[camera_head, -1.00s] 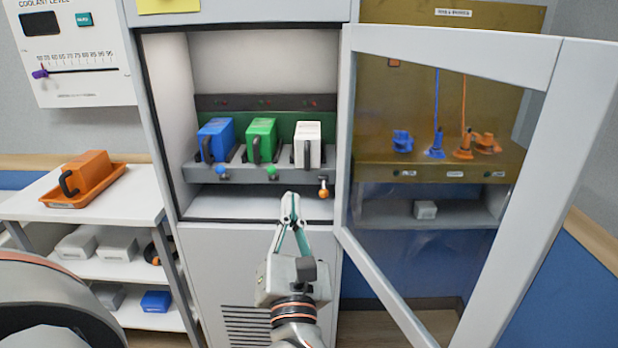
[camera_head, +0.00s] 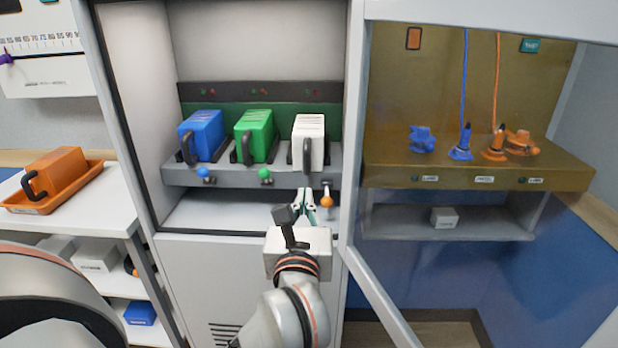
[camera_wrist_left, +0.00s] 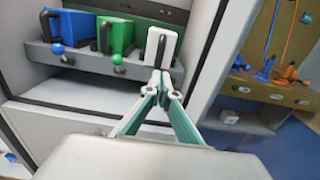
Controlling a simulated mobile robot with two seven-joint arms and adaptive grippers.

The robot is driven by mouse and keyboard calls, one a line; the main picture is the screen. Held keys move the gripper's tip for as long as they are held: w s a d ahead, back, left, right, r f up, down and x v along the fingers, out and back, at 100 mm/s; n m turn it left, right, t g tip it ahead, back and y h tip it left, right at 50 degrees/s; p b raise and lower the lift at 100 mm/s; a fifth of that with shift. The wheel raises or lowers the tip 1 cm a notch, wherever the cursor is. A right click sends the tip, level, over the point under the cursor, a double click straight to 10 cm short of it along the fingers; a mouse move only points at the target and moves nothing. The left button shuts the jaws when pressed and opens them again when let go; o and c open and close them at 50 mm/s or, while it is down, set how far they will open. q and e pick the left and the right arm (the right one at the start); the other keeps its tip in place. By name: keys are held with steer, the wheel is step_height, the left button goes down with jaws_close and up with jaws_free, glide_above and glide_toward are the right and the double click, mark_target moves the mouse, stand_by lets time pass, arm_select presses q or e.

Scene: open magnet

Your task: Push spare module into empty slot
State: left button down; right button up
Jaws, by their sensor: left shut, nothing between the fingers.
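A white module (camera_head: 309,136) with a dark handle stands in the right-hand place of the slotted rack (camera_head: 235,176) inside the open cabinet. A blue module (camera_head: 201,135) and a green module (camera_head: 256,135) stand to its left. It cannot be told how deep the white module sits. My left gripper (camera_head: 305,196) is shut and empty, just below and in front of the white module. In the left wrist view, its fingertips (camera_wrist_left: 161,77) overlap the lower part of the white module (camera_wrist_left: 157,47); contact is unclear. My right gripper is not in view.
An orange-knobbed lever (camera_head: 327,201) hangs right of my fingers. Blue (camera_head: 204,173) and green (camera_head: 265,174) knobs sit on the rack front. The open glazed door (camera_head: 388,296) stands to the right. An orange module (camera_head: 55,172) lies in a tray on the left shelf.

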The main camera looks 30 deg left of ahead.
mark_target(308, 167)
arm_select(q)
steer(key=x, duration=0.9)
steer(key=shift+w+a+r, duration=0.15)
steer(key=shift+a, duration=0.1)
steer(key=x, duration=0.3)
steer(key=shift+w+b, duration=0.15)
steer(key=shift+b, duration=0.2)
steer(key=shift+d, duration=0.1)
